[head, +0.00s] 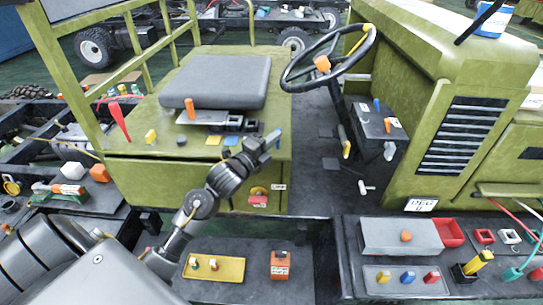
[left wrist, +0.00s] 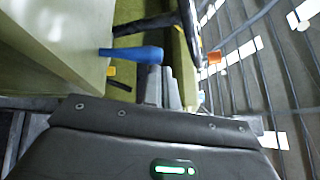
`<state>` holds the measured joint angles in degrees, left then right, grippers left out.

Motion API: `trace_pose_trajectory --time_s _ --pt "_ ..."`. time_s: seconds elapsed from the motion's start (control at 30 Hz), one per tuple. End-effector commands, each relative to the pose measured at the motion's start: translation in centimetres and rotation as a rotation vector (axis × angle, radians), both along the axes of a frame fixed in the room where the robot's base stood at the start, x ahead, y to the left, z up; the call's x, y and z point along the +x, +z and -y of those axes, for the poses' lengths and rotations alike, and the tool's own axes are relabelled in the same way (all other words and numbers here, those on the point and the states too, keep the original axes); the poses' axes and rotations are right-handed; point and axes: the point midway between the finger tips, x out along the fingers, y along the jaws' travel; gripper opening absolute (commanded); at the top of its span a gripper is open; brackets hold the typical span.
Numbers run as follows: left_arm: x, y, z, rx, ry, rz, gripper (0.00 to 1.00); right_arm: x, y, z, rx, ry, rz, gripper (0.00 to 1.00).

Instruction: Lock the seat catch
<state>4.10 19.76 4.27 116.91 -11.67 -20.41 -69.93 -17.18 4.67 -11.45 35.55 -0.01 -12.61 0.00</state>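The grey seat cushion (head: 215,80) lies flat on the green seat box (head: 130,172). Below its front edge is a metal plate with an orange upright handle (head: 190,108) and small dark blocks. I cannot tell which of these parts is the catch. My left gripper (head: 267,145) is at the right front of the seat box. My right gripper is not in view.
A black steering wheel (head: 328,57) with an orange knob stands right of the seat. A green rail (head: 90,70) and a red lever (head: 120,121) are at the left. A parts tray (head: 400,237) and a yellow plate (head: 213,268) lie in front. The dark footwell floor is mostly open.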

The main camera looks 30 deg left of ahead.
Motion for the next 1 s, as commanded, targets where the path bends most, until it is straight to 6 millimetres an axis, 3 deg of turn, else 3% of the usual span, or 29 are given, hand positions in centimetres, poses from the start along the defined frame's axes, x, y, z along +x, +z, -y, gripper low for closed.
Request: trace_pose_trajectory --time_s 0.47,0.67,0.73,0.8,1.0 --pt "-0.1 0.2 0.2 0.000 0.001 0.002 0.00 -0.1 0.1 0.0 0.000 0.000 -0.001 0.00" --pt "-1.4 0.8 2.3 -0.002 -0.010 0.000 0.00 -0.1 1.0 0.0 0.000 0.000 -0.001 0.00" --pt "-2.1 1.1 3.5 -0.004 -0.017 0.000 0.00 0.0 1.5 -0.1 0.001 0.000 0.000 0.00" --pt "-3.9 0.6 2.9 0.005 -0.016 0.002 0.00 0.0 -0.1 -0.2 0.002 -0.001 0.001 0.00" --pt "-8.3 1.3 1.8 0.004 -0.008 0.001 0.00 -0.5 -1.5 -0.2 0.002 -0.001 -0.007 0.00"
